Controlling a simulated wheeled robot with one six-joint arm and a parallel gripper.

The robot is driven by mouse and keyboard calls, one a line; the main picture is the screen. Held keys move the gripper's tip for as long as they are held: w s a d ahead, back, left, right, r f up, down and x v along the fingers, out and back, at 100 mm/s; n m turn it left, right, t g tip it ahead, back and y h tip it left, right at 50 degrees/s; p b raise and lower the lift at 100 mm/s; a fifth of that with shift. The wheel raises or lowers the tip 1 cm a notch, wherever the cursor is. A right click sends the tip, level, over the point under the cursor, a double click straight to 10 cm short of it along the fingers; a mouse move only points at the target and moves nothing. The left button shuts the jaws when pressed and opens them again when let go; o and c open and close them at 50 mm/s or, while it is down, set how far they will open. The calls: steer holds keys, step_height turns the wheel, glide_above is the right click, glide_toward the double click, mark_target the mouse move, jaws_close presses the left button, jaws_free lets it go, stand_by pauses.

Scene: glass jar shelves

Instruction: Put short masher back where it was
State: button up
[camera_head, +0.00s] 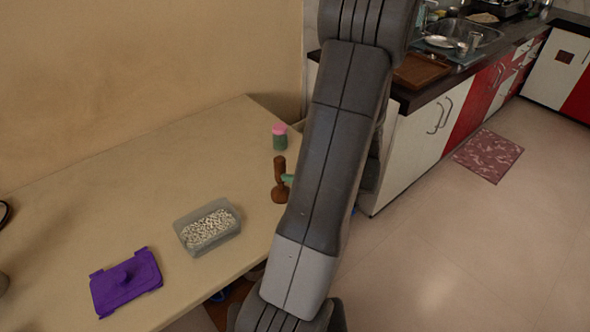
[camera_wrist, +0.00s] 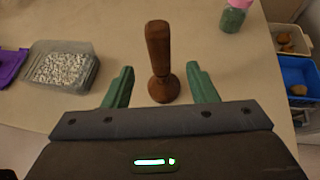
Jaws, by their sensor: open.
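No contact with the masher is visible. In the head view my arm hides most of the gripper; a green finger shows by the masher.
On the beige table (camera_head: 110,210) are a clear container of pale pieces (camera_head: 209,228), a purple lid (camera_head: 126,282) and a pink-capped jar (camera_head: 280,137). Blue and white bins (camera_wrist: 299,75) sit beyond the table edge. A kitchen counter (camera_head: 440,85) stands behind right.

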steer(key=shift+v, duration=0.75)
steer(key=v, duration=1.3)
steer(key=shift+s+d+r, duration=0.15)
steer(key=shift+s+d, duration=0.1)
steer(key=shift+s, duration=0.05)
steer(key=x, duration=1.4)
steer(key=shift+d+r, duration=0.1)
steer(key=shift+r, duration=0.05)
